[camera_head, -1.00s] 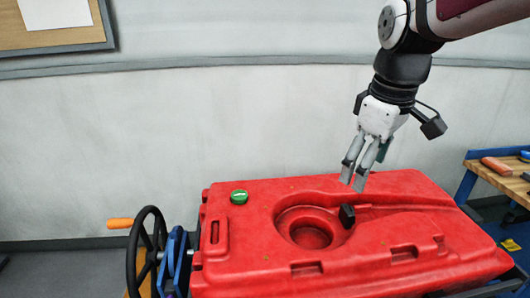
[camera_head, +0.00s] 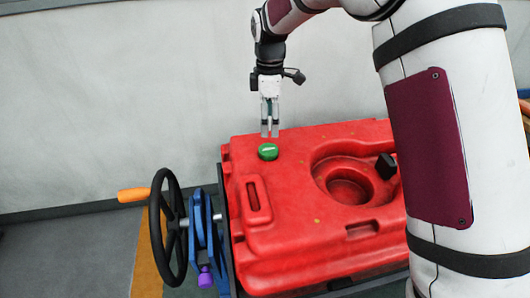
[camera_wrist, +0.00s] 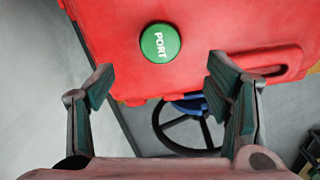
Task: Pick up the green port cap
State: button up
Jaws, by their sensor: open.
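The green port cap (camera_head: 268,152) is a round disc on the upper left part of the red tank's top. In the wrist view the cap (camera_wrist: 160,43) shows the word "PORT" and sits beyond the fingertips, near the middle. My gripper (camera_head: 270,134) points down just above and behind the cap in the head view. In the wrist view my gripper (camera_wrist: 162,78) has its fingers wide apart with nothing between them. The fingers and the cap look apart.
The red tank (camera_head: 310,225) has a round recess with a black block (camera_head: 386,166) beside it. A black handwheel (camera_head: 168,235) with an orange handle (camera_head: 133,195) and a blue bracket (camera_head: 205,240) stand at its left. My arm covers the tank's right side.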

send_over(267, 149)
jog(key=f, duration=0.4)
jog(key=shift+w+d+f, duration=0.1)
jog(key=shift+d, duration=0.2)
jog(key=shift+a+f, duration=0.15)
jog(key=shift+f, duration=1.15)
jog(key=shift+a+f, duration=0.1)
jog(key=shift+f, duration=1.2)
jog(key=c, duration=1)
